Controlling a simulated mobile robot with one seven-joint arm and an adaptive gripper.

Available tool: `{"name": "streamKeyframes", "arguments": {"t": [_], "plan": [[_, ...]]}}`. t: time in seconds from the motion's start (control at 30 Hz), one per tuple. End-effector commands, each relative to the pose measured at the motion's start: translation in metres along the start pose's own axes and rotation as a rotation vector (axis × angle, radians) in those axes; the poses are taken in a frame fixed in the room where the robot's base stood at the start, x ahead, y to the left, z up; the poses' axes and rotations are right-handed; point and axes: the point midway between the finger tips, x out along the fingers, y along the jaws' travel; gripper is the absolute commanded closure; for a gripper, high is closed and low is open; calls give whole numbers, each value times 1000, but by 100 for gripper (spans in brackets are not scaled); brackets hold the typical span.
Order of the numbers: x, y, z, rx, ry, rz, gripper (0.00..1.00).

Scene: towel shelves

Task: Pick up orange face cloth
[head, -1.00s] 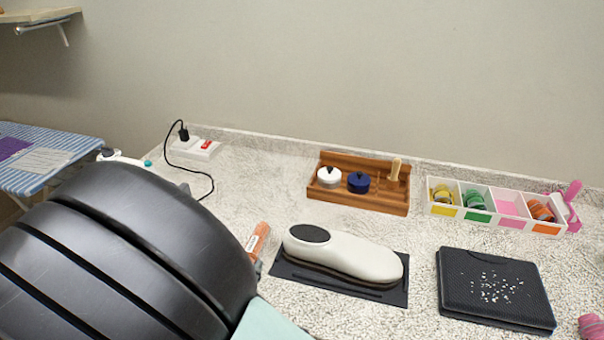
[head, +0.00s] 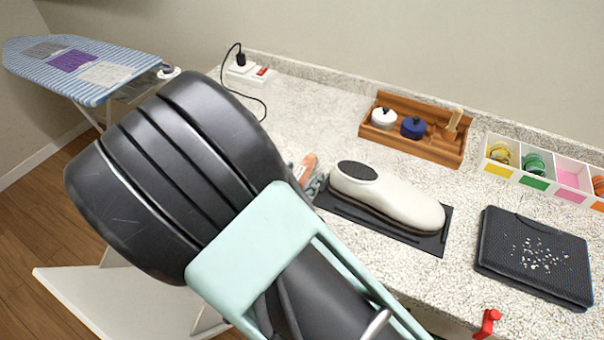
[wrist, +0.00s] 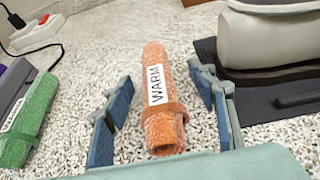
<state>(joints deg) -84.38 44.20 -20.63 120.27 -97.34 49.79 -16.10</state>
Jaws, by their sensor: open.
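The orange face cloth (wrist: 162,118) is a rolled cloth with a white label reading WARM, lying on the speckled counter in the wrist view. My gripper (wrist: 165,100) is open, with one blue-padded finger on each side of the roll and gaps to both. In the head view the orange cloth (head: 306,166) shows only in part at the left of the white shoe-shaped object, beside my gripper (head: 312,185). My arm hides much of the gripper and the cloth there.
A white shoe-shaped object (head: 390,198) on a dark mat is close on the right. A green roll (wrist: 30,120) lies at the left in the wrist view. A power strip (head: 247,72), wooden tray (head: 416,140), divided box (head: 533,181) and black pad (head: 535,255) are farther away.

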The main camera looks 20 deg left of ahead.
Motion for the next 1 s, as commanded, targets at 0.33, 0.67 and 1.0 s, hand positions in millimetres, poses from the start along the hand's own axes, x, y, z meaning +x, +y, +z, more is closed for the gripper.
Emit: {"name": "streamKeyframes", "arguments": {"t": [0.33, 0.67, 1.0], "plan": [[0, 0, 0, 0, 0, 0, 84], [-1, 0, 1, 0, 0, 0, 93], [-11, 0, 27, 2, -1, 0, 93]]}}
